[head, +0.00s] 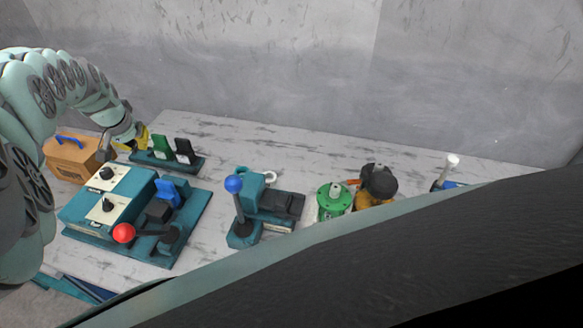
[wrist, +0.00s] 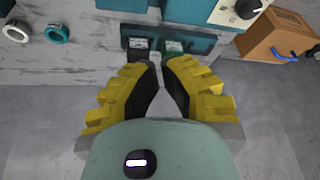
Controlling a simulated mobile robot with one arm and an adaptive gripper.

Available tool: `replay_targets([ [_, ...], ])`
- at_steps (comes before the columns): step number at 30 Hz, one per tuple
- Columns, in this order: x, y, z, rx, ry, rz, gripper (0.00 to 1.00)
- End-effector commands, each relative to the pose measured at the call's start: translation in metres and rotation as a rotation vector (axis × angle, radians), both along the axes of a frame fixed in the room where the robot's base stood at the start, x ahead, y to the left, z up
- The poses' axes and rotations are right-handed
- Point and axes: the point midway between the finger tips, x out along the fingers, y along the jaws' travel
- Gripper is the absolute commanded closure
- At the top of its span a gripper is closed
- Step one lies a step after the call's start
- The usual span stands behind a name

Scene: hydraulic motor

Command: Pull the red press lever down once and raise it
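The red press lever shows in the head view as a red ball knob (head: 123,233) on a dark arm, at the front of the teal machine base (head: 190,225). The arm runs right from the knob to a dark pivot (head: 170,238). My gripper (head: 137,142) is at the back left of the table, well apart from the red knob. The red knob is not in the wrist view.
A blue-knobbed lever (head: 233,184) stands right of the red one. A green part (head: 334,200) and a dark-topped orange part (head: 377,183) are further right. An orange box (head: 72,160) and a rack with green and black pieces (head: 168,160) are near my gripper. Bare table lies at the back middle.

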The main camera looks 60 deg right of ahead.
Motion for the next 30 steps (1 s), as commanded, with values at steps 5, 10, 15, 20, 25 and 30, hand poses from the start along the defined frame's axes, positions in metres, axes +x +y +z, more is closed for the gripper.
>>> replay_targets([
  [5,-0.067,0.025,0.029,0.236,0.256,-0.137,1.0],
  [10,-0.11,0.053,0.055,0.386,0.42,-0.196,1.0],
  [15,-0.125,0.065,0.064,0.438,0.478,-0.212,1.0],
  [20,-0.128,0.066,0.054,0.438,0.482,-0.213,1.0],
  [25,-0.133,0.07,0.033,0.436,0.482,-0.212,1.0],
  [30,-0.137,0.074,0.011,0.435,0.48,-0.211,1.0],
])
